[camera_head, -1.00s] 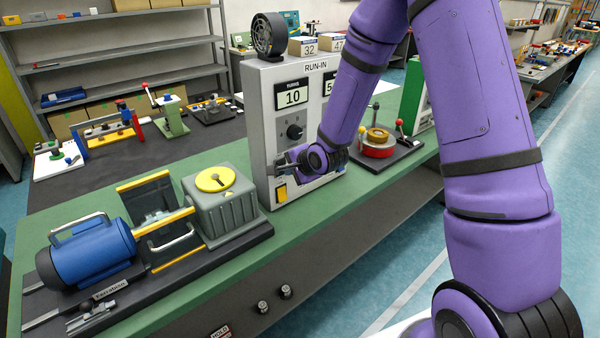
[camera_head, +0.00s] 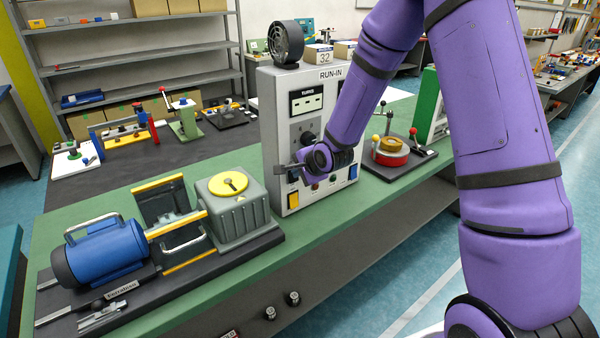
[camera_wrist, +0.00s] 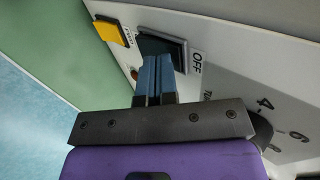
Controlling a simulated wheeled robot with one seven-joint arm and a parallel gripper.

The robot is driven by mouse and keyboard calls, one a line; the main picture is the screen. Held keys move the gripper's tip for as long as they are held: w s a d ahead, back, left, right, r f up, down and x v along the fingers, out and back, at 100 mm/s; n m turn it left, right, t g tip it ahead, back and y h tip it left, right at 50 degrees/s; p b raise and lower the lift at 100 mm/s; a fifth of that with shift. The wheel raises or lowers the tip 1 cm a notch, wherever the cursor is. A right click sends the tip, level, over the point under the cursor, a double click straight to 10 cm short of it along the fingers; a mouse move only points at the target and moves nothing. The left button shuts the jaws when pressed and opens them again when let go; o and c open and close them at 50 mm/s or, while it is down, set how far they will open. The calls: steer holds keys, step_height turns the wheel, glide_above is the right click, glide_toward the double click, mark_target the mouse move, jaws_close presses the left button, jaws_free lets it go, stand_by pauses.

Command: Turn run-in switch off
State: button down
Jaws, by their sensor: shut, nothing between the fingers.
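The run-in panel (camera_head: 292,84) is a pale box with a RUN-IN label, standing on the green bench. Its display (camera_head: 307,101) shows dashes. In the wrist view a dark rocker switch (camera_wrist: 166,47) in a dark frame sits beside an OFF label (camera_wrist: 197,62). My gripper (camera_wrist: 158,58) is shut and empty, its blue fingertips over the lower part of this switch; I cannot tell whether they touch it. In the head view my gripper (camera_head: 284,169) is at the panel's front and hides the switch.
A yellow square button (camera_wrist: 108,30) lies next to the dark switch; it also shows low on the panel (camera_head: 293,200). A black knob (camera_head: 308,138) is above my gripper. A blue motor (camera_head: 103,252) and grey ribbed box (camera_head: 236,208) stand left. A red-and-yellow device (camera_head: 390,151) stands right.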

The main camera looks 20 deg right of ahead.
steer(key=shift+r, duration=0.15)
steer(key=shift+r, duration=0.65)
